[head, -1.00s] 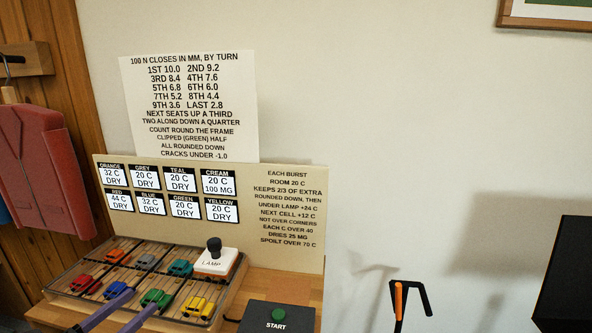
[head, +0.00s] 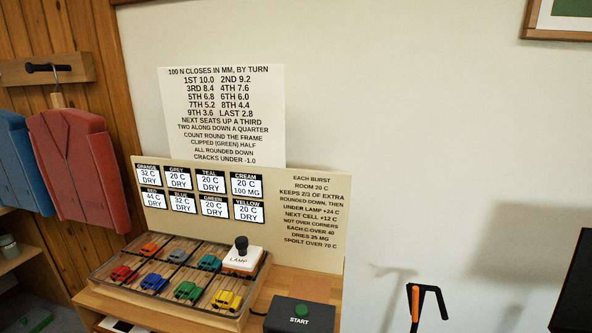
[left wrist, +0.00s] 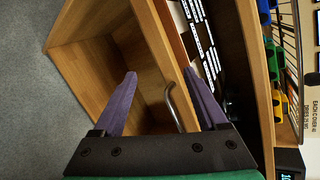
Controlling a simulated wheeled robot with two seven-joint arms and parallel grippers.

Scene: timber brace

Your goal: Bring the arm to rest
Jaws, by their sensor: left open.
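My left gripper (left wrist: 160,73) shows only in the left wrist view. In the head view neither gripper shows. The divided tray (head: 172,303) holds several small toy cars, such as the red one (head: 121,273) and the yellow one (head: 226,300). The white lamp block (head: 241,262) with a black knob sits at the tray's back right cell.
A black box with a green start button (head: 300,311) stands right of the tray. Behind are a panel of labels (head: 300,215) and a printed sheet (head: 222,115). Red (head: 80,165) and blue (head: 15,160) jackets hang at left. An orange and black hook (head: 415,300) stands at right.

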